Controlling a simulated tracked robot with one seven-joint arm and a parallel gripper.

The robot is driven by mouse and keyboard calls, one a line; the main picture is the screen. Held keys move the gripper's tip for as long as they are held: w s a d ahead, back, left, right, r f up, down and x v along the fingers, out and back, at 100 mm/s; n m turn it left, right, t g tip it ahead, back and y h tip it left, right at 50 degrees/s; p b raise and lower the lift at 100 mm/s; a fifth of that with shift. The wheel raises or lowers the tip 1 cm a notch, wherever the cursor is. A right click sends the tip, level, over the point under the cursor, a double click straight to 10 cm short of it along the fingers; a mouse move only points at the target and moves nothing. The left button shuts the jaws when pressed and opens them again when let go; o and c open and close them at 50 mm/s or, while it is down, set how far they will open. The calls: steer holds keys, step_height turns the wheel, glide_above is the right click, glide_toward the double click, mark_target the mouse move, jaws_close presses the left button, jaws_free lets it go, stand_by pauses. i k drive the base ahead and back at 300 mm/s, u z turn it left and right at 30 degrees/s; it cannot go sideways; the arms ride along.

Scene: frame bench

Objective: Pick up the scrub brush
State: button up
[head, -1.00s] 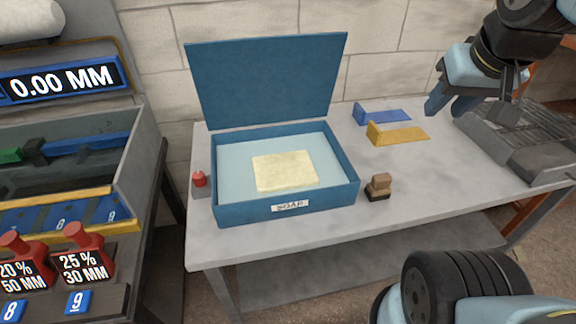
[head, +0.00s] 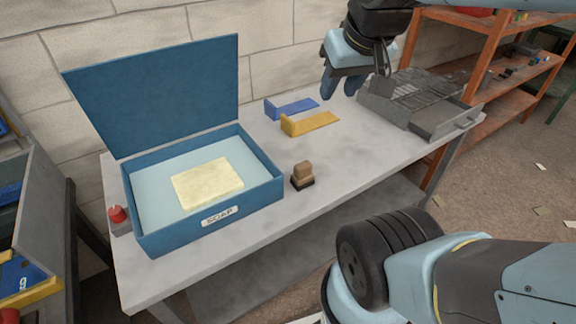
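The scrub brush (head: 303,171) appears to be the small brown wooden block with a dark base. It stands on the grey bench (head: 335,200), just right of the blue SOAP box, in the head view. My gripper (head: 340,88) is above the back of the bench, up and to the right of the brush and well apart from it.
The open blue SOAP box (head: 262,203) holds a pale yellow slab (head: 207,182). Blue (head: 291,107) and yellow (head: 310,123) brackets lie behind the brush. A grey rack tray (head: 420,105) is at the right end. A red knob (head: 118,214) is left. Bench around the brush's right is clear.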

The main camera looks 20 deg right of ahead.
mark_target(302, 178)
steer(key=u, duration=0.95)
steer(key=k, duration=1.65)
steer(key=z, duration=0.45)
steer(key=i, duration=1)
